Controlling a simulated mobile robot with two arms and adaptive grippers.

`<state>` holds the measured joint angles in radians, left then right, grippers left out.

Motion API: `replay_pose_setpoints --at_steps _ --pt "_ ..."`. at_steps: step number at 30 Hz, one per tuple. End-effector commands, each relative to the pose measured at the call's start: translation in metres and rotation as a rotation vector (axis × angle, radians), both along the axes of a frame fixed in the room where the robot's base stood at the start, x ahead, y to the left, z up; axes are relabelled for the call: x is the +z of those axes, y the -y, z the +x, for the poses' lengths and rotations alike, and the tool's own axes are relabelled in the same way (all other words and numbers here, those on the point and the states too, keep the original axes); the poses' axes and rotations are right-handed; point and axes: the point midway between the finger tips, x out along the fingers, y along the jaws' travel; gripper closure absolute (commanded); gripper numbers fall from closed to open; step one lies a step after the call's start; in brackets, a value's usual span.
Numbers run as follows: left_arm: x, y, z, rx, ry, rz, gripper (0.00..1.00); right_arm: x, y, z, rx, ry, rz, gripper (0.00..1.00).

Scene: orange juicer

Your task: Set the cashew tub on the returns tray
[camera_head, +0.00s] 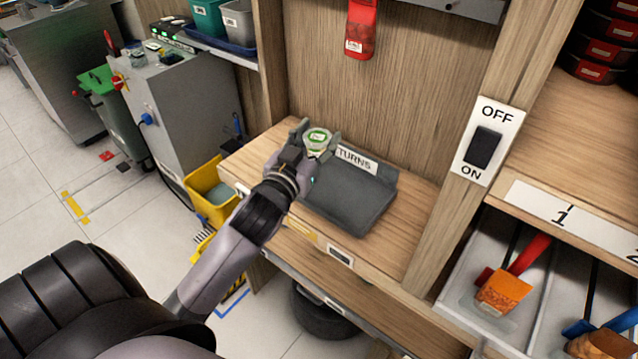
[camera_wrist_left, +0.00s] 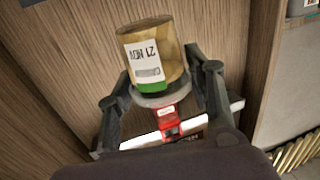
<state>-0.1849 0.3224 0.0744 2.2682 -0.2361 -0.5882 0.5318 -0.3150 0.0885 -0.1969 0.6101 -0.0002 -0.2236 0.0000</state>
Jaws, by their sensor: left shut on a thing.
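In the left wrist view the tub (camera_wrist_left: 158,50) shows tan contents and a green-and-white label, between the two fingers (camera_wrist_left: 166,85). The grey returns tray (camera_head: 345,205) lies on the wooden shelf, its label partly hidden and reading "TURNS". The gripper and tub are over the tray's back left end in the head view. I cannot tell whether the tub touches the tray. My right gripper is not in view.
A wooden upright with an OFF/ON switch (camera_head: 483,146) stands right of the tray. A red item (camera_head: 361,28) hangs on the back panel. A yellow bucket (camera_head: 209,190) stands left of the shelf. Bare shelf (camera_head: 408,200) shows beside the tray.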

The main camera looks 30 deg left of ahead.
Motion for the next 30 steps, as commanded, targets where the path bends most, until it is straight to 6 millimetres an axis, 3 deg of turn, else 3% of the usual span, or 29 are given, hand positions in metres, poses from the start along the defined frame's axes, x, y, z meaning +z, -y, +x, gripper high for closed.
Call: replay_pose_setpoints --at_steps 1,6,11,19,30 --pt "-0.018 0.0 -0.001 0.001 -0.007 -0.003 0.81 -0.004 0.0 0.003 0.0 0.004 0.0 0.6" --pt "-0.057 0.0 0.0 0.001 -0.003 -0.004 0.81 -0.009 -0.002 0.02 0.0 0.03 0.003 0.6" --pt "-0.073 0.0 0.0 0.0 0.001 -0.001 0.81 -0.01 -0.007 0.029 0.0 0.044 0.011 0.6" --pt "-0.108 0.0 0.0 0.002 -0.002 -0.001 0.81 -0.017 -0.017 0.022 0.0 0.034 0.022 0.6" --pt "-0.117 0.001 0.0 -0.001 0.002 0.0 0.81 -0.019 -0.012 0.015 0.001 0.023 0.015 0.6"
